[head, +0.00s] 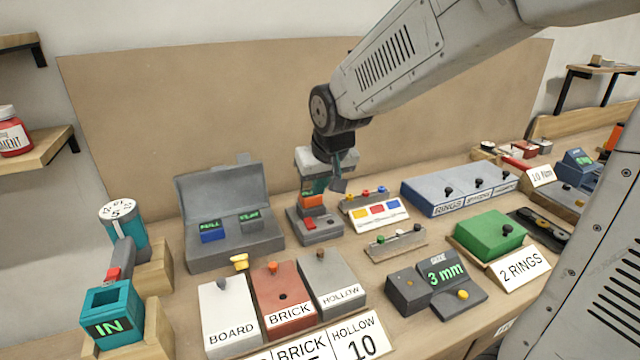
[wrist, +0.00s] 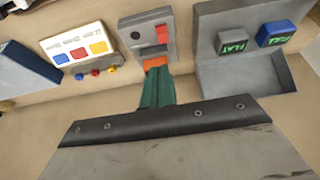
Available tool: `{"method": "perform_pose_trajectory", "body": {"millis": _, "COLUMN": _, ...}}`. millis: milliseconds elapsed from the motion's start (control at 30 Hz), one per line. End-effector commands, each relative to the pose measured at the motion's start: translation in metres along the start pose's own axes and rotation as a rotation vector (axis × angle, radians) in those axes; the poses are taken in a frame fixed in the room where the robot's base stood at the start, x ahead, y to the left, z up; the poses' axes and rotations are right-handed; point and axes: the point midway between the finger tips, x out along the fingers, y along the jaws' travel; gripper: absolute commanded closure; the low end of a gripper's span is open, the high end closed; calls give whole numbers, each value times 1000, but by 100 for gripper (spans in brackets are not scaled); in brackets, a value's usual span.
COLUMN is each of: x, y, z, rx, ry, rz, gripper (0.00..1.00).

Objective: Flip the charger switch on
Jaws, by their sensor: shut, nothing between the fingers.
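A grey block (head: 322,231) with a red part (head: 309,224), probably the charger and its switch, stands at mid bench. I cannot tell which way the switch is set. A broad grey plate with a dark screwed edge (wrist: 165,120) hides the wrist view's lower part.
An open grey case (head: 225,256) holding FULL and FLAT blocks is to the left. A panel with red, yellow and blue squares (head: 377,213) is to the right. BOARD, BRICK and HOLLOW blocks (head: 285,305) stand in front. A brown board (head: 200,110) covers the wall behind.

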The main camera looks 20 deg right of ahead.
Motion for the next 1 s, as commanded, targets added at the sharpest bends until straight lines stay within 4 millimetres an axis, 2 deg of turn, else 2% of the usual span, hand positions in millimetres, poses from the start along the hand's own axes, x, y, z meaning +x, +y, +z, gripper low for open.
{"method": "perform_pose_trajectory", "body": {"millis": 33, "x": 13, "y": 0, "z": 2, "rx": 0, "ry": -7, "rz": 1, "gripper": 100}}
{"method": "perform_pose_trajectory", "body": {"millis": 200, "x": 50, "y": 0, "z": 2, "rx": -1, "ry": -7, "rz": 1, "gripper": 100}}
{"method": "perform_pose_trajectory", "body": {"millis": 433, "x": 89, "y": 0, "z": 1, "rx": 0, "ry": -4, "rz": -1, "gripper": 100}}
{"method": "perform_pose_trajectory", "body": {"millis": 633, "x": 104, "y": 0, "z": 0, "rx": 0, "ry": -1, "rz": -1, "gripper": 100}}
{"method": "perform_pose_trajectory", "body": {"millis": 1000, "x": 105, "y": 0, "z": 0, "rx": 0, "ry": -2, "rz": -1, "gripper": 100}}
